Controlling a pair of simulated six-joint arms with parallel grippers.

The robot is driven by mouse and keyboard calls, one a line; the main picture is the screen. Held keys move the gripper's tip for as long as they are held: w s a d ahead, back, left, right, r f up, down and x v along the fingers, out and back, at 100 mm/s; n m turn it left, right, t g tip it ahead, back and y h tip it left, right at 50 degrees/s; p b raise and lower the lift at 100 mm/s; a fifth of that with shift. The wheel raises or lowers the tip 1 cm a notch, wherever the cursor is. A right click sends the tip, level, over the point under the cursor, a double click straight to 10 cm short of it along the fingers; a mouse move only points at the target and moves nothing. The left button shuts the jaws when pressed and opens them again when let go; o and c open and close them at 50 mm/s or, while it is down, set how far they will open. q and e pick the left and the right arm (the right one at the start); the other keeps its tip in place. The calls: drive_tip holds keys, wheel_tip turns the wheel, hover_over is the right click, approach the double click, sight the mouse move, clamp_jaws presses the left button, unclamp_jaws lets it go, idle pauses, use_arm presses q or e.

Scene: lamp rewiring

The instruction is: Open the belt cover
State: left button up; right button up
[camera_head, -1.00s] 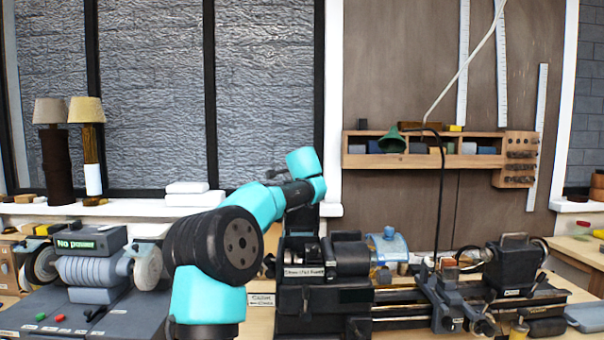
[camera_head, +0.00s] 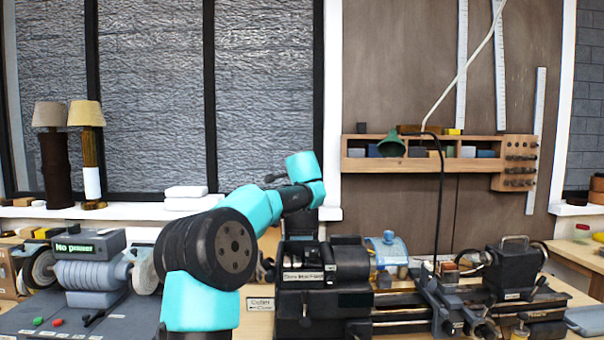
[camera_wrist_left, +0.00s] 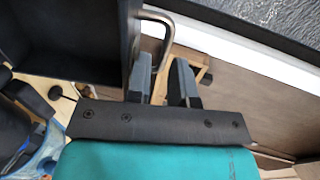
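In the left wrist view a large dark box-like part (camera_wrist_left: 70,35) with a bent metal handle (camera_wrist_left: 168,32) fills the upper left; it looks like the belt cover. My left gripper (camera_wrist_left: 162,88) has its two fingers apart, with the handle's lower end close to the left finger. I cannot tell whether they touch. In the head view my left arm reaches over the left end of the lathe (camera_head: 325,268). Its fingers cannot be made out there. A dark upright part (camera_head: 302,223) stands below the wrist; whether it is the cover is unclear. My right gripper is not in view.
A grinder (camera_head: 90,270) marked "No power" stands at the left. A blue rounded part (camera_head: 388,248) is behind the lathe. A wooden shelf (camera_head: 425,165) with a green funnel-like shade (camera_head: 391,146) hangs on the wall. A black cable hangs down over the lathe.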

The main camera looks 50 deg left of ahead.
use_arm(q)
drive_tip(key=v, duration=1.6)
drive_tip(key=shift+s+d, duration=0.2)
drive_tip(key=shift+s, duration=0.05)
